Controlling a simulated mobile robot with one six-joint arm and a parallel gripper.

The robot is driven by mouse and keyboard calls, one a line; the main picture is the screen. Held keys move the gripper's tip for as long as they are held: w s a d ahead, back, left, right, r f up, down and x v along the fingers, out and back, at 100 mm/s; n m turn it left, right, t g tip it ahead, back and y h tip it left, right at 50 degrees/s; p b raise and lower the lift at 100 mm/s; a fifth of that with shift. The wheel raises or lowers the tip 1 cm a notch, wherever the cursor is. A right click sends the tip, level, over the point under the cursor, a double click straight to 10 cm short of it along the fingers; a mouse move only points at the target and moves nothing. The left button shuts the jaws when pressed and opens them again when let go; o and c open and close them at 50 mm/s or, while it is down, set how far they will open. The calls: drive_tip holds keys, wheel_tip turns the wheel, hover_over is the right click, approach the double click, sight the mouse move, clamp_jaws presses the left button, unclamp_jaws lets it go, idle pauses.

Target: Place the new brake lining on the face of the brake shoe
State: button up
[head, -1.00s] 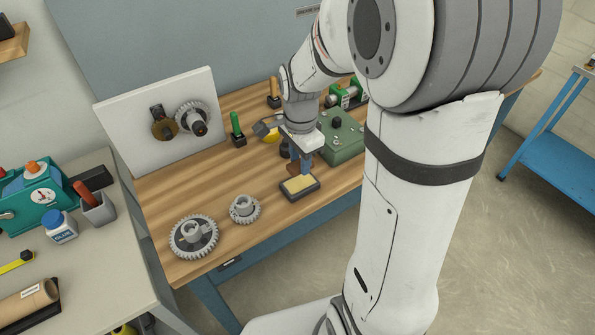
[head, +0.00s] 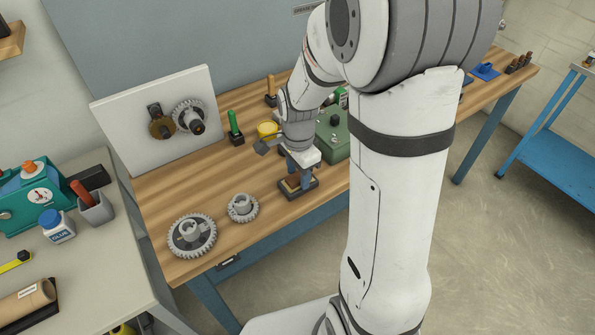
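The brake shoe (head: 301,197) is a small dark block on the wooden bench, under my gripper. Its pale yellow face is now mostly covered. A brown piece, which looks like the brake lining (head: 293,181), is between the blue fingers of my gripper (head: 299,181). The gripper points down, with its fingers low over the shoe. The lining is at the face, but I cannot tell whether it touches or lies flat. My wrist and fingers hide part of it.
A large gear (head: 192,236) and a small gear (head: 242,208) lie left of the shoe. A green-handled tool (head: 234,126), a yellow container (head: 267,130) and a green machine (head: 333,138) stand behind. A white board (head: 150,110) carries mounted gears. The bench front is clear.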

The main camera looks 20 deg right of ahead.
sight(298, 176)
drive_tip(key=shift+o, duration=0.6)
drive_tip(key=shift+r, duration=0.1)
drive_tip(key=shift+r, duration=0.25)
wheel_tip(298, 176, up, 11)
drive_tip(key=s+r+n+t, duration=0.2)
drive_tip(key=s+n, duration=1.2)
drive_tip(key=shift+t+p, duration=0.3)
drive_tip(key=shift+p, duration=0.15)
